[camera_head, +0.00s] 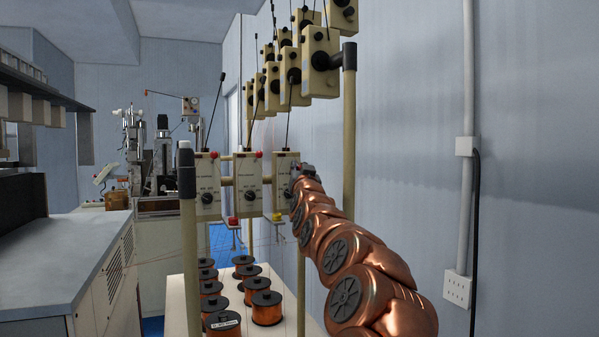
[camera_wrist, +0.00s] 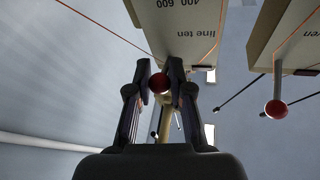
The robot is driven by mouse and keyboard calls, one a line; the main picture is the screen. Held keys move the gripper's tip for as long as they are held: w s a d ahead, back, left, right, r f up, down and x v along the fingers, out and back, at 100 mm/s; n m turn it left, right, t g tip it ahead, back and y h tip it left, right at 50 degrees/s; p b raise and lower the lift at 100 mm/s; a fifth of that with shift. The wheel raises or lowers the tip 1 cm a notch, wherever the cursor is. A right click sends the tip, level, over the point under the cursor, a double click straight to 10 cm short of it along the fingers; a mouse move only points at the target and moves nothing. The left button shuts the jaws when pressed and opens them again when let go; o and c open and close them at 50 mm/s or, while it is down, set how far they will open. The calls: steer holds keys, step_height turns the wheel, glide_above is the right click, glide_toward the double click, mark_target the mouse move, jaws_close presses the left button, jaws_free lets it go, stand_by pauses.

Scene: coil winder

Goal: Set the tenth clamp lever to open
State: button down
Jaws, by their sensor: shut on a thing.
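The box labelled "line ten" (camera_wrist: 190,22) hangs at the top of the wrist view, its lettering upside down. Below it is the red round end of a clamp lever (camera_wrist: 159,83), on a pale stem. My gripper (camera_wrist: 160,70) has a dark finger on each side of this red end and is shut on it. In the head view my gripper (camera_head: 303,170) is at the right-hand box of the lower row (camera_head: 283,170), partly covering it. The lever in the jaws is hidden there.
A neighbouring box (camera_wrist: 288,35) with another red-ended lever (camera_wrist: 276,109) is right of my gripper. Thin orange wires run past the boxes. Copper spools (camera_head: 266,308) stand on a bench below. A wall (camera_head: 410,130) is to the right.

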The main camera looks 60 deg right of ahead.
steer(key=shift+s+r+n+g+y, duration=0.2)
steer(key=shift+r+n+g+y, duration=0.1)
steer(key=shift+r+g+y, duration=0.35)
steer(key=shift+a+r+n+g+y+p, duration=0.1)
steer(key=shift+r+n+g+y+p, duration=0.3)
steer(key=shift+y, duration=0.55)
steer(key=r+g+y+p, duration=0.1)
steer(key=r+g+p, duration=0.1)
steer(key=p, duration=0.2)
steer(key=shift+w+g+y, duration=0.15)
steer(key=shift+g+y, duration=0.1)
steer(key=shift+y, duration=0.15)
steer(key=g+y+p, duration=0.1)
steer(key=p, duration=0.3)
steer(key=shift+w+r+n, duration=0.1)
steer(key=shift+r+n, duration=0.1)
steer(key=shift+n, duration=0.2)
steer(key=shift+f+g+y+p, duration=0.15)
steer(key=shift+g+y+p, duration=0.2)
steer(key=shift+g+y, duration=0.05)
steer(key=c, duration=1)
jaws_free()
steer(key=shift+c, duration=0.2)
